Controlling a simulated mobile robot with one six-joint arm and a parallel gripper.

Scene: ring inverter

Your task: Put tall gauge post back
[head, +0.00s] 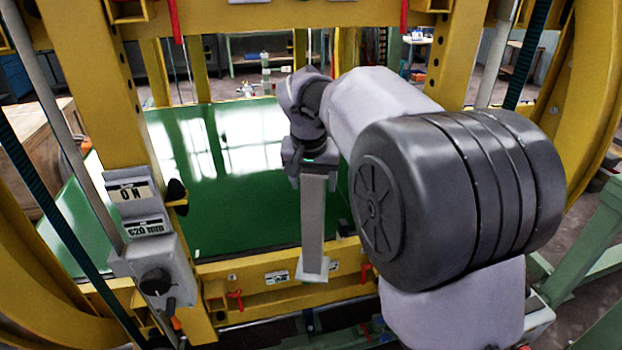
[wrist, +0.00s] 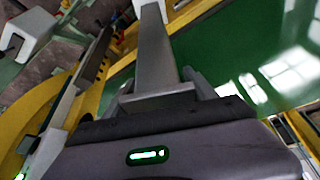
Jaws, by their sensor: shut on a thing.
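The tall gauge post (head: 313,225) is a long grey bar with a wider pale foot at its lower end. My gripper (head: 313,177) is shut on its upper end. In the head view the post hangs nearly upright below my gripper, in front of the green panel. Its foot shows just before the yellow lower beam (head: 265,284); I cannot tell whether it touches anything. In the wrist view the post (wrist: 158,45) runs up and away from between the fingers (wrist: 160,90). The finger contact is partly hidden by the gripper body.
The glossy green panel (head: 225,200) fills the middle of the yellow frame. A yellow column (head: 100,90) with a grey gauge box (head: 155,275) stands at left. Red levers (head: 235,298) sit along the lower beam. Green stand parts (head: 590,245) are at right.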

